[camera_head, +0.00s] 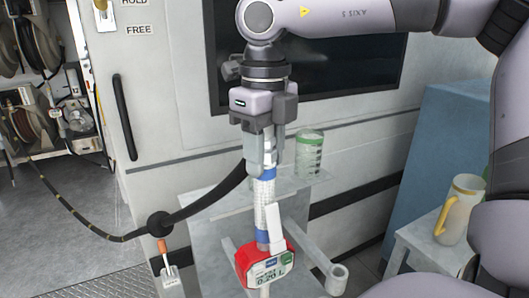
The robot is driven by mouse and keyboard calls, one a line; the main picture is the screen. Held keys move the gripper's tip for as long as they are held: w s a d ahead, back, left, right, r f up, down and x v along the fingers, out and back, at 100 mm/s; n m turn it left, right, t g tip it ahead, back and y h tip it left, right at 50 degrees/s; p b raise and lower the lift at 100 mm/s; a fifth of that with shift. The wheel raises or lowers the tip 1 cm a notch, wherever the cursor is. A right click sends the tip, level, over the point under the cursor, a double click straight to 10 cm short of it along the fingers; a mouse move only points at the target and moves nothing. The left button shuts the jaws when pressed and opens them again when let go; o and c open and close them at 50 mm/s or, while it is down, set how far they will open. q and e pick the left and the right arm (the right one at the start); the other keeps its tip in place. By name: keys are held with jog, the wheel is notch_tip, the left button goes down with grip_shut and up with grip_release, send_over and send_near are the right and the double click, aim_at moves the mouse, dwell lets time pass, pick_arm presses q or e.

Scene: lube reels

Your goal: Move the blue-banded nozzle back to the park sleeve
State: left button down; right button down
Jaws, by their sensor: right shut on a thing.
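My right gripper (262,160) hangs down in the middle of the view, shut on the blue-banded nozzle. The nozzle (266,202) points downward, with a white ribbed grip and blue bands above and below it. A red meter (262,268) reading 0.20 L sits low on it. My left gripper is out of view.
A black hose (205,203) with a ball stop (159,224) runs left from the nozzle towards reels (28,125). A clear green-marked container (309,155) stands on a grey shelf behind the gripper. A yellow-handled jug (459,210) stands at right. An orange-handled lever (164,258) is lower left.

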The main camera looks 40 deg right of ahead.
jog(key=shift+d+r+p, duration=0.1)
jog(key=shift+r+p, duration=0.25)
jog(key=shift+r, duration=0.3)
jog(key=shift+f, duration=0.25)
jog(key=shift+f+b, duration=0.35)
jog(key=shift+b, duration=0.2)
jog(key=c, duration=0.6)
grip_release()
jog(key=shift+s, duration=0.1)
